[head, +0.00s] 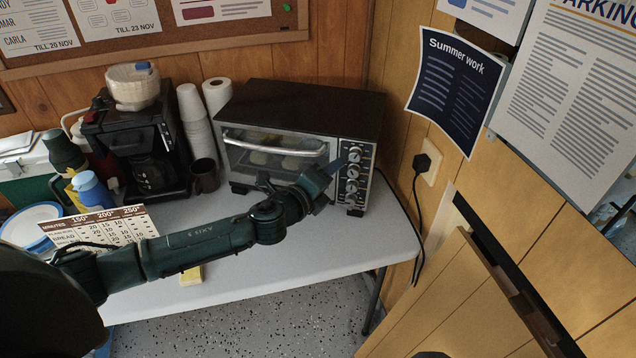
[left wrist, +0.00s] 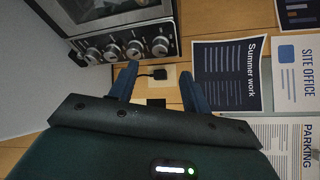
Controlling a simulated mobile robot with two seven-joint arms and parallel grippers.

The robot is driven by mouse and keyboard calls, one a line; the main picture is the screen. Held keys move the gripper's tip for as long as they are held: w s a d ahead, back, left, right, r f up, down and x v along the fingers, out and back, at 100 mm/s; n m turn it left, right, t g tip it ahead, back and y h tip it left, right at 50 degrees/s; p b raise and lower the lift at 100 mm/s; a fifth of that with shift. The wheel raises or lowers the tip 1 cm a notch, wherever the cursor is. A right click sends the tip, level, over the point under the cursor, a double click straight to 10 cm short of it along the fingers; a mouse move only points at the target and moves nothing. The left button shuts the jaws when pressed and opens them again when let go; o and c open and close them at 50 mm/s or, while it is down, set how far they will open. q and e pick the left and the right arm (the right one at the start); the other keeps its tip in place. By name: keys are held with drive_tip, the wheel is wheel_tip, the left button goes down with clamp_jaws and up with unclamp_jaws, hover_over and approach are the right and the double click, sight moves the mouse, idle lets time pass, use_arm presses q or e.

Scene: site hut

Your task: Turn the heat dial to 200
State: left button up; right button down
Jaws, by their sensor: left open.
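The toaster oven (head: 300,108) stands on the table against the wall. Its column of several round silver dials (head: 352,171) is at the front right; the same dials show as a row in the left wrist view (left wrist: 134,48). Their labels are too small to read, so I cannot tell which is the heat dial or where it points. My left gripper (head: 338,168) is just in front of the dial panel. In the left wrist view its two blue fingers (left wrist: 158,80) are apart with nothing between them, and the dials appear beyond them. My right gripper is not in view.
A card headed 150, 200 and 250 degrees (head: 95,228) stands at the table's left, partly behind my arm. A coffee maker (head: 140,140), stacked cups (head: 195,120) and a dark mug (head: 205,175) are left of the oven. The wall with a plugged socket (head: 428,165) is close on the right.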

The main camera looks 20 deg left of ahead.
use_arm(q)
drive_tip(key=shift+v, duration=2.05)
drive_tip(key=s+d+f+n+g+y, duration=0.1)
drive_tip(key=s+f+n+g, duration=0.1)
drive_tip(key=s+f+n, duration=0.8)
drive_tip(key=s+d+f+n+g, duration=0.1)
drive_tip(key=s+f+n+g, duration=0.2)
drive_tip(key=s+f+n, duration=0.6)
drive_tip(key=s+n, duration=0.4)
drive_tip(key=s, duration=0.2)
drive_tip(key=shift+d+f+g+y, duration=0.3)
drive_tip(key=shift+f+y, duration=0.05)
drive_tip(key=shift+y, duration=0.05)
